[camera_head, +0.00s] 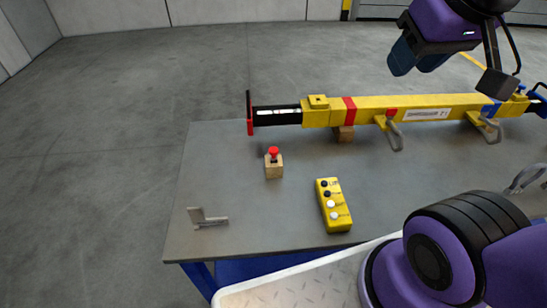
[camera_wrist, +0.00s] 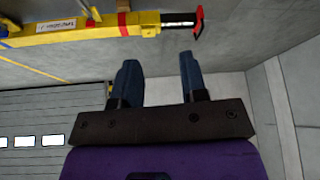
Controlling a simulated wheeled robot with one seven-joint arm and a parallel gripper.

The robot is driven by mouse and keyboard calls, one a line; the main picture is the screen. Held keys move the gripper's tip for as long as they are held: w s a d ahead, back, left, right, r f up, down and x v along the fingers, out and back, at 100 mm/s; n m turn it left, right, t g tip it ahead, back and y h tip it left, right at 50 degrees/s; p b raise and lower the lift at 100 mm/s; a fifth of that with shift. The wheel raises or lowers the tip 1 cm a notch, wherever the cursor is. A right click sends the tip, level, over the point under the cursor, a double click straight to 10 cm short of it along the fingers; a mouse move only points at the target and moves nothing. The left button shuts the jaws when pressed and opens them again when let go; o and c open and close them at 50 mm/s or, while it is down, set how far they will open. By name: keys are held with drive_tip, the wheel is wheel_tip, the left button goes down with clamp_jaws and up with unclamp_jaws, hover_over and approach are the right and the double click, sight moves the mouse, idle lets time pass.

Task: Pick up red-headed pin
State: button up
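The red-headed pin (camera_head: 273,152) stands upright in a small wooden block (camera_head: 274,169) on the grey table, left of centre in the head view. Its shaft below the red head is mostly hidden in the block. My gripper (camera_head: 414,62) is raised at the upper right of the head view, behind and above the yellow bar, well away from the pin. In the wrist view my gripper (camera_wrist: 159,80) has its two blue fingers apart with nothing between them. The pin does not show in the wrist view.
A long yellow bar (camera_head: 375,107) with a black and red end lies across the back of the table (camera_head: 240,215). A yellow control box (camera_head: 333,205) and a metal bracket (camera_head: 207,218) sit nearer the front. Clear table surrounds the wooden block.

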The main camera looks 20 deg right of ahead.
drive_tip(key=o, duration=0.4)
drive_tip(key=shift+w, duration=0.15)
drive_tip(key=m+g, duration=0.5)
drive_tip(key=m, duration=0.2)
hover_over(273, 149)
wheel_tip(273, 149, down, 32)
drive_tip(key=shift+w+a+r, duration=0.1)
drive_tip(key=shift+w, duration=0.05)
wheel_tip(273, 149, down, 6)
drive_tip(key=shift+f, duration=0.1)
drive_tip(key=shift+s+f, duration=0.2)
drive_tip(key=shift+f, duration=2.4)
